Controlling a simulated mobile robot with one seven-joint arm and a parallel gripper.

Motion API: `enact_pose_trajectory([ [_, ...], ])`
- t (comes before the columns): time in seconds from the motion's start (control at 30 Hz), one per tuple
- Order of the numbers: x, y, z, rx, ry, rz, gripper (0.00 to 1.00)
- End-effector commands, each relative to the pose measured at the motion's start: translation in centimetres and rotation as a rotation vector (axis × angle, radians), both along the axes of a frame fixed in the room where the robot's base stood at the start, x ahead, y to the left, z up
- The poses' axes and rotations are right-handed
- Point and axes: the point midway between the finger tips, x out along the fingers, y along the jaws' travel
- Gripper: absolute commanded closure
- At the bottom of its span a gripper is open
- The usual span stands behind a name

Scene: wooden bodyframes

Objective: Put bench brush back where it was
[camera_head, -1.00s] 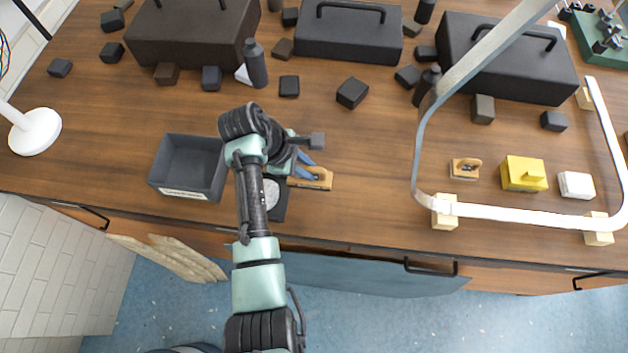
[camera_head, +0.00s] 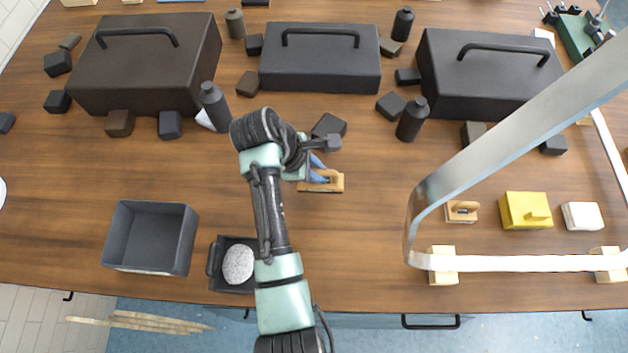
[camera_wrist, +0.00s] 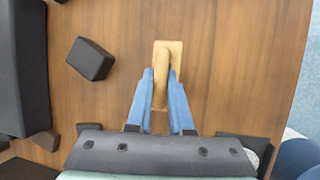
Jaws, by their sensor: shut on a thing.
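The bench brush (camera_head: 328,187) looks like a light wooden block with a raised handle. My gripper (camera_head: 315,174) is shut on its handle, near the middle of the table. In the wrist view the blue fingers of my gripper (camera_wrist: 160,78) lie on both sides of the handle, and the brush's wooden base (camera_wrist: 175,48) shows past the fingertips. I cannot tell whether the brush touches the table or hangs just above it. Part of it is hidden by the fingers.
A dark tray (camera_head: 214,272) with a speckled round thing (camera_head: 238,264) and an open grey bin (camera_head: 110,254) stand at the front left. A metal frame (camera_head: 530,263) on wooden blocks stands at right, around a smaller wooden-handled tool (camera_head: 462,211). Toolboxes (camera_head: 320,70) line the back.

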Motion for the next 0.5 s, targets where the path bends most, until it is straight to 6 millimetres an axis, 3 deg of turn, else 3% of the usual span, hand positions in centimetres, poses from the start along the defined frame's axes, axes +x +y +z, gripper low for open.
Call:
enact_pose_trajectory([
  [0.5,0.0,0.1,-6.2,0.0,-0.002,0.001,1.0],
])
